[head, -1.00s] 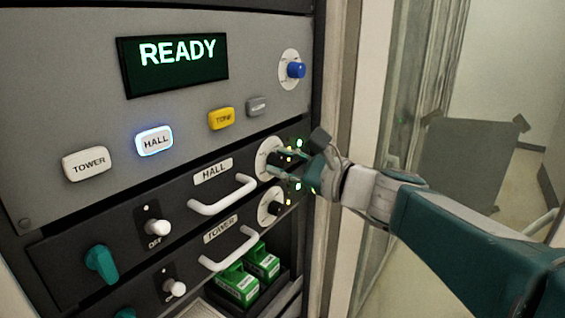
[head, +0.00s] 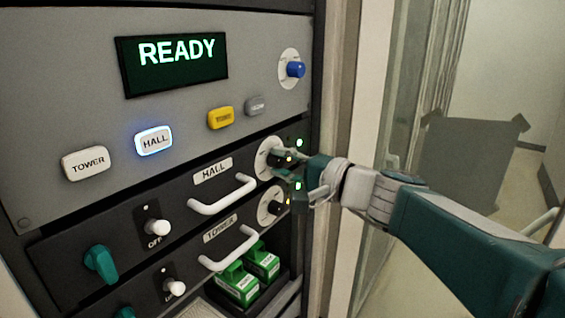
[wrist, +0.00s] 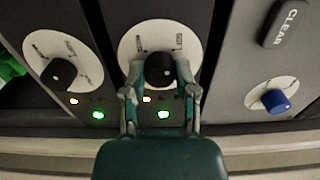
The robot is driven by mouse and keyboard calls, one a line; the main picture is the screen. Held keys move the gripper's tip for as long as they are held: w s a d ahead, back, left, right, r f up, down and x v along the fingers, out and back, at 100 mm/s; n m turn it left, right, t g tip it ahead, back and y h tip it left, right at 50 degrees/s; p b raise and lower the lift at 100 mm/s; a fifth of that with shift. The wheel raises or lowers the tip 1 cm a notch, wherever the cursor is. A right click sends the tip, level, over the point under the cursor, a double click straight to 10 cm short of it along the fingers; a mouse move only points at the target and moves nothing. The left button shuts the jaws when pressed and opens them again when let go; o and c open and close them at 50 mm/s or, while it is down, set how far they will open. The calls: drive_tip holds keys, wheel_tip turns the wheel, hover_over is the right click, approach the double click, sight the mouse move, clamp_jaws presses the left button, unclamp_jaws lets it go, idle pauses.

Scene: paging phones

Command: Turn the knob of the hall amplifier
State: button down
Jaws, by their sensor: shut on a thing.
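The hall amplifier (head: 120,212) is the black panel labelled HALL below the grey console. Its black knob (wrist: 160,69) sits on a white dial (wrist: 135,39) at the panel's right end, largely hidden by my fingers in the head view. My gripper (head: 278,163) is at that knob, and in the wrist view its two teal fingers (wrist: 162,88) are shut on the knob from both sides. The lower amplifier, labelled TOWER, has a similar black knob (wrist: 59,72), left of my gripper in the wrist view.
A white handle (head: 222,196) sticks out left of the hall dial. The console above has a READY display (head: 172,65), a lit HALL button (head: 154,140) and a blue knob (head: 295,69). Green boxes (head: 238,285) lie below. A door frame stands close on the right.

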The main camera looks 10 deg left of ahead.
drive_tip(key=n, duration=0.4)
drive_tip(key=shift+f+n, duration=0.35)
drive_tip(key=shift+n, duration=0.05)
drive_tip(key=n, duration=0.4)
drive_tip(key=shift+n, duration=0.3)
drive_tip(key=n, duration=0.4)
drive_tip(key=shift+f, duration=0.1)
drive_tip(key=shift+n, duration=2.3)
drive_tip(key=c, duration=0.5)
unclamp_jaws()
drive_tip(key=shift+o, duration=0.5)
drive_tip(key=shift+r, duration=0.2)
